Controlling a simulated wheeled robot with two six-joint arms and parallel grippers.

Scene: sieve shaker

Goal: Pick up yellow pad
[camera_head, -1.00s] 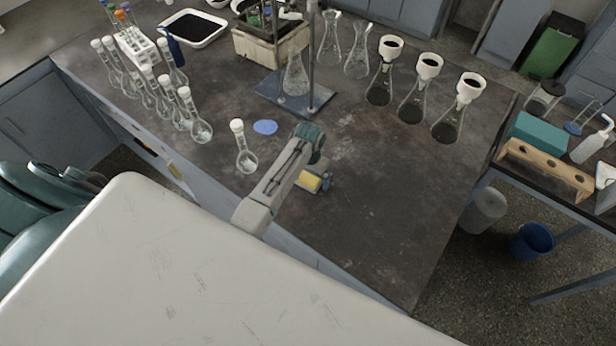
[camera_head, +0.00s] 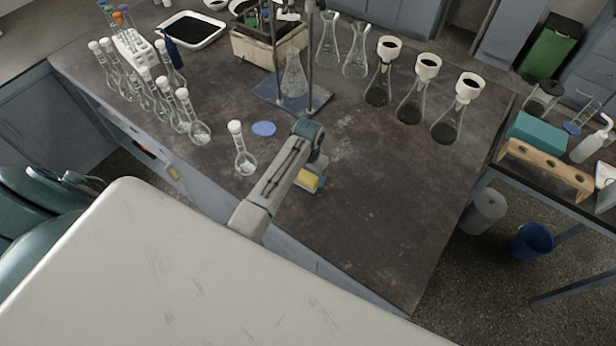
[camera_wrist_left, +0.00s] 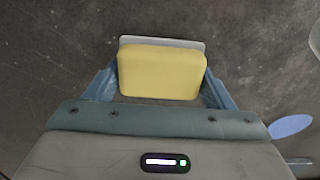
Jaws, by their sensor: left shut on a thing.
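The yellow pad (camera_head: 309,179) is on the dark bench, beside the end of my left arm in the head view. In the left wrist view the yellow pad (camera_wrist_left: 162,72) is a rounded block with a pale grey layer along its far edge. My left gripper (camera_wrist_left: 161,84) is shut on it, with one blue finger at each side. In the head view my left gripper (camera_head: 313,180) is small and partly hidden by its arm. I cannot tell whether the pad touches the bench. My right gripper is not in view.
Flasks with white funnels (camera_head: 417,92) stand at the back right. The bench (camera_head: 400,220) to the right of my gripper is clear.

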